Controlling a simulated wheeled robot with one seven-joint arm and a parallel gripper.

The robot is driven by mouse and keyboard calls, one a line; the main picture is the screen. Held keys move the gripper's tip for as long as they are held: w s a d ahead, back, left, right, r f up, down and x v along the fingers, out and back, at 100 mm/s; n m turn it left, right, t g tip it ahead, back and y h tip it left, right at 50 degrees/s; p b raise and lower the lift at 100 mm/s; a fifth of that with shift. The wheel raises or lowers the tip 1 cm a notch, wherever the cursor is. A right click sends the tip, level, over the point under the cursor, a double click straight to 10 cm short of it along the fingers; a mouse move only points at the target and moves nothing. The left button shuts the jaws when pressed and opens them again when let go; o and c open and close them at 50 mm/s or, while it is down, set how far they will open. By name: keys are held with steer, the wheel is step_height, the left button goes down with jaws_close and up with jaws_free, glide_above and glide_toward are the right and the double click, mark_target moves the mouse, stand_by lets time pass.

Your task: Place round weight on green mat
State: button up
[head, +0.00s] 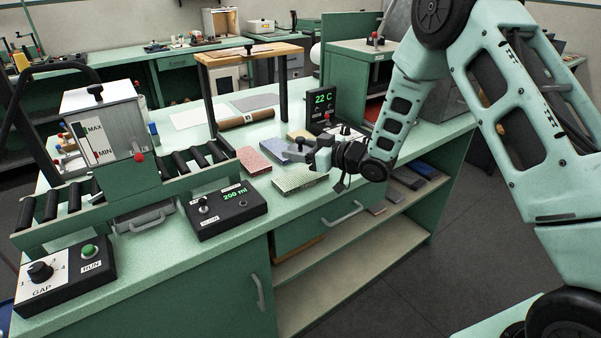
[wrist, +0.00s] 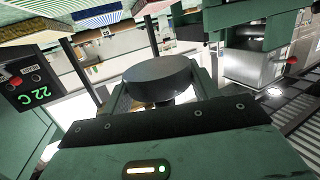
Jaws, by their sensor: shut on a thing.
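The round weight (wrist: 160,72) is a dark grey disc. In the wrist view it sits between the two fingers of my gripper (wrist: 162,95), which is shut on it. In the head view my gripper (head: 322,158) is above the right part of the bench, pointing left. There the weight is small and hard to tell from the fingers. The green mat (head: 298,180) is a pale green patterned square near the bench's front edge, just below and left of my gripper in the picture. The gripper partly overlaps the mats behind it.
A red mat (head: 253,160), a blue mat (head: 275,148) and a yellow mat (head: 298,134) lie close by. A 200 ml control box (head: 225,208) stands left of the green mat. A 22 C display (head: 323,103) stands behind my gripper. A roller conveyor (head: 185,160) is at left.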

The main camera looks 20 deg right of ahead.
mark_target(301, 176)
steer(key=shift+f+p, duration=0.35)
steer(key=shift+f, duration=2.75)
steer(key=shift+f, duration=0.1)
steer(key=o, duration=1.4)
